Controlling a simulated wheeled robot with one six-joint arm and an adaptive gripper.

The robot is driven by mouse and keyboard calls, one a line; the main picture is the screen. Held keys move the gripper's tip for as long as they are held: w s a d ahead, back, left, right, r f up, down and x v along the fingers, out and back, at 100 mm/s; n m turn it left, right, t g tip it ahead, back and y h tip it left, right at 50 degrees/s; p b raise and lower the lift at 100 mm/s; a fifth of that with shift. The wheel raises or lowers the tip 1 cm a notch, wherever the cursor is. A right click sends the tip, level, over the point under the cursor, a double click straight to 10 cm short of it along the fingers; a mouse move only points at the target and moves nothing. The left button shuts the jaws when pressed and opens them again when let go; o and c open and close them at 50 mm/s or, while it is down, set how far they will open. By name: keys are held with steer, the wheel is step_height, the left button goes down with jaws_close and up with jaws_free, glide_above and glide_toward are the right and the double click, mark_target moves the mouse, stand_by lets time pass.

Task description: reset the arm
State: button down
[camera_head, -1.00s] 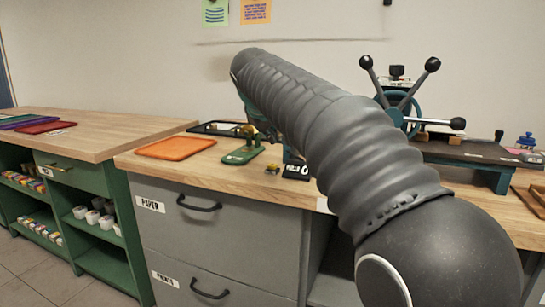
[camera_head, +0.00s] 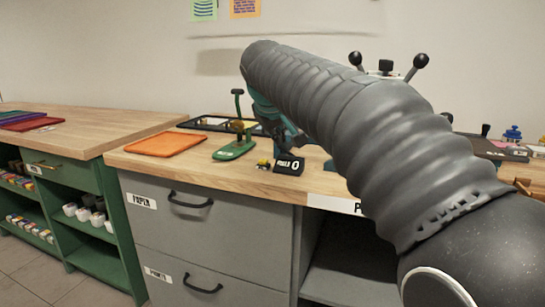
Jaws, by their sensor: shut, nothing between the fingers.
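My arm, in a ribbed grey sleeve, runs from the lower right up to a bend near the upper middle of the head view. Beyond the bend, a teal and dark end part shows partly behind the sleeve. My gripper (camera_head: 287,137) is at this end, small and partly hidden, above the worktop near a black counter sign. It is shut and holds nothing that I can see.
On the wooden worktop lie an orange tray (camera_head: 165,144), a green stand (camera_head: 235,150), a black tray (camera_head: 205,123) and the black sign (camera_head: 289,165). A press with ball-ended handles (camera_head: 419,62) stands partly behind my arm. Grey drawers (camera_head: 205,235) are below.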

steer(key=shift+m+g, duration=0.4)
steer(key=shift+m, duration=0.2)
steer(key=s+d, duration=0.2)
steer(key=s+d+f, duration=0.1)
steer(key=s, duration=0.1)
steer(key=s+d+f, duration=0.1)
steer(key=s+d, duration=0.1)
steer(key=shift+s+d+f, duration=0.2)
steer(key=shift+d+f, duration=0.05)
steer(key=shift+d, duration=0.05)
steer(key=s+d+f+m+g, duration=0.1)
steer(key=s+d+f, duration=0.4)
steer(key=s+f, duration=0.5)
steer(key=s+d+f+m+g+y, duration=0.1)
steer(key=s+d+f+m, duration=0.3)
steer(key=s+f, duration=0.7)
steer(key=s+d, duration=0.1)
steer(key=s, duration=0.5)
steer(key=shift+s+f, duration=0.15)
steer(key=shift+f, duration=0.15)
